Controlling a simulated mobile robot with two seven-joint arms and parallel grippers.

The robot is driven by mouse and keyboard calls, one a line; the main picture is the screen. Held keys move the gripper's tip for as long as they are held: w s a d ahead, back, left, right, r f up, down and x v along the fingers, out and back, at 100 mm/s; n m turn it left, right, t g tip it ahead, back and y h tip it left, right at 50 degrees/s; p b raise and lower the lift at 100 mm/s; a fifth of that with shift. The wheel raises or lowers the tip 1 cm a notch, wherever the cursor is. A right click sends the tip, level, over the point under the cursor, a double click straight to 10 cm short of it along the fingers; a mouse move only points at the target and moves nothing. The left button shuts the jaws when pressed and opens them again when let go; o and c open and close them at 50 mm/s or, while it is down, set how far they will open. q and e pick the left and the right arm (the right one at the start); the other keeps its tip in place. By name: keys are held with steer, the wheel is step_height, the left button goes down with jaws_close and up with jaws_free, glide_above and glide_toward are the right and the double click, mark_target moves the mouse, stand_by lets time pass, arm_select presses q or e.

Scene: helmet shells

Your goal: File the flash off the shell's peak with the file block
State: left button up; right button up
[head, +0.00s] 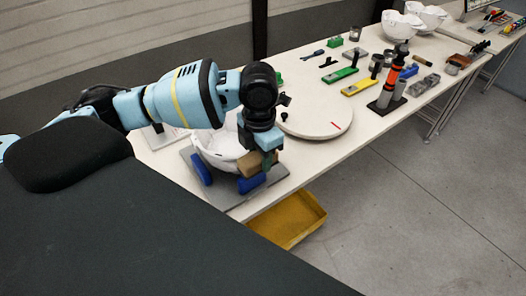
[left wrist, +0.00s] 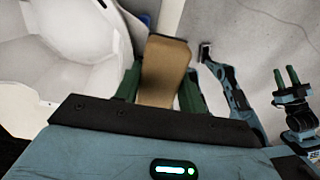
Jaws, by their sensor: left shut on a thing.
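The white helmet shell (head: 215,147) sits in a holder with blue pads (head: 202,170) on a grey plate (head: 281,172) at the near end of the bench. It fills the left of the left wrist view (left wrist: 60,65). My left gripper (head: 266,160) is shut on the tan file block (head: 258,165), just at the shell's front right edge. In the left wrist view the block (left wrist: 164,70) lies between green fingers, beside the shell's rim; I cannot tell whether they touch. The flash is not discernible. My right gripper (left wrist: 287,78) is apart from the bench, open and empty.
A white turntable (head: 315,118) with a red mark stands right behind the shell. Farther along the bench are green and yellow tools (head: 341,74), an orange-black tool in a stand (head: 390,85) and white shells (head: 400,25). A yellow bin (head: 290,220) is below the front edge.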

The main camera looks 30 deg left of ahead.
arm_select(q)
steer(key=shift+s+a, duration=0.35)
steer(key=shift+s, duration=0.45)
arm_select(e)
steer(key=shift+w+d+r, duration=0.1)
steer(key=shift+w+r, duration=0.4)
steer(key=shift+r, duration=0.05)
arm_select(q)
steer(key=shift+w+f, duration=0.1)
steer(key=shift+w+d, duration=0.35)
steer(key=shift+w, duration=0.35)
steer(key=shift+w+d, duration=0.25)
steer(key=shift+w, duration=0.35)
steer(key=shift+w+d, duration=0.2)
steer(key=shift+w, duration=0.35)
arm_select(e)
steer(key=shift+s+f, duration=0.6)
steer(key=shift+f, duration=0.1)
